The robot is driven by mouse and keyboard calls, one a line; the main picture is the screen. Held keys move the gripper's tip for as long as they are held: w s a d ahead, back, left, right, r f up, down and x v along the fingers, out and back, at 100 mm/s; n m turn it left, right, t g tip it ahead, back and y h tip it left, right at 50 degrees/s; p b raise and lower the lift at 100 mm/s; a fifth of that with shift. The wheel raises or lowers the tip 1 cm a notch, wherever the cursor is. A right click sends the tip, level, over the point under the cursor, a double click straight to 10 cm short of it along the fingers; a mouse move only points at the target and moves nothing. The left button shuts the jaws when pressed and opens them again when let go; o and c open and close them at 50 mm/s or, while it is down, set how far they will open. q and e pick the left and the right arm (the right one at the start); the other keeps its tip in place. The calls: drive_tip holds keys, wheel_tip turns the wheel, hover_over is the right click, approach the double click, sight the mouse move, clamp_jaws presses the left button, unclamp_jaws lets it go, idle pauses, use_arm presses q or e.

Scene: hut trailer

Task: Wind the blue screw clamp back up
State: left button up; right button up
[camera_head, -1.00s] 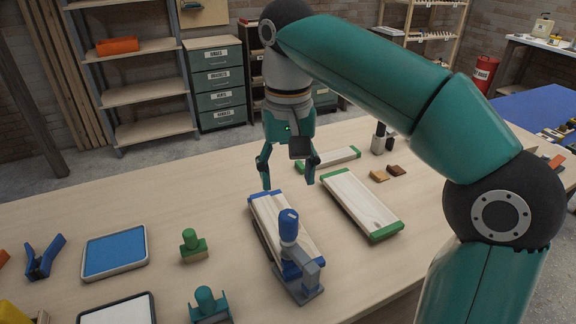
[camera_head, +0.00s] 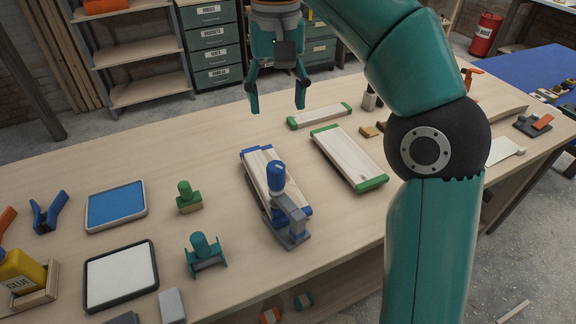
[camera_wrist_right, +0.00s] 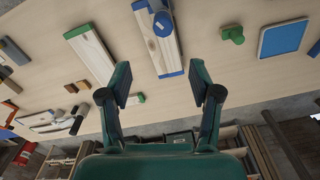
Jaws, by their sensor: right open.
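The blue screw clamp (camera_head: 276,176) stands upright on the near end of blue-ended wooden boards (camera_head: 253,172), its grey frame around their edge. Its blue top also shows at the upper edge of the right wrist view (camera_wrist_right: 162,22). Whether its screw presses on the boards cannot be told. My right gripper (camera_head: 277,106) is open and empty, fingers pointing down, beyond the far end of the boards and apart from the clamp. Its two spread fingers also show in the right wrist view (camera_wrist_right: 160,76). My left gripper is in neither view.
Green-ended boards (camera_head: 347,157) lie right of the clamp. A green stamp-like piece (camera_head: 188,197), a teal-handled piece (camera_head: 204,252), a blue pad (camera_head: 115,206) and a white pad (camera_head: 120,276) lie to the left. Bare tabletop surrounds the clamp.

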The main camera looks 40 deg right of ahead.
sight(276, 165)
drive_tip(key=f+b, duration=0.2)
drive_tip(key=f, duration=0.3)
drive_tip(key=f+b, duration=0.2)
drive_tip(key=f, duration=0.3)
drive_tip(key=f+b, duration=0.1)
drive_tip(key=f, duration=0.4)
drive_tip(key=shift+w+a+f+b, duration=0.2)
drive_tip(key=shift+w+f+b, duration=0.15)
drive_tip(key=shift+f+b, duration=0.05)
drive_tip(key=shift+f, duration=0.7)
drive_tip(key=c, duration=1.1)
drive_tip(key=shift+a, duration=0.15)
drive_tip(key=shift+c, duration=0.2)
drive_tip(key=shift+w, duration=0.1)
drive_tip(key=shift+n+p, duration=0.3)
drive_tip(key=shift+n, duration=0.4)
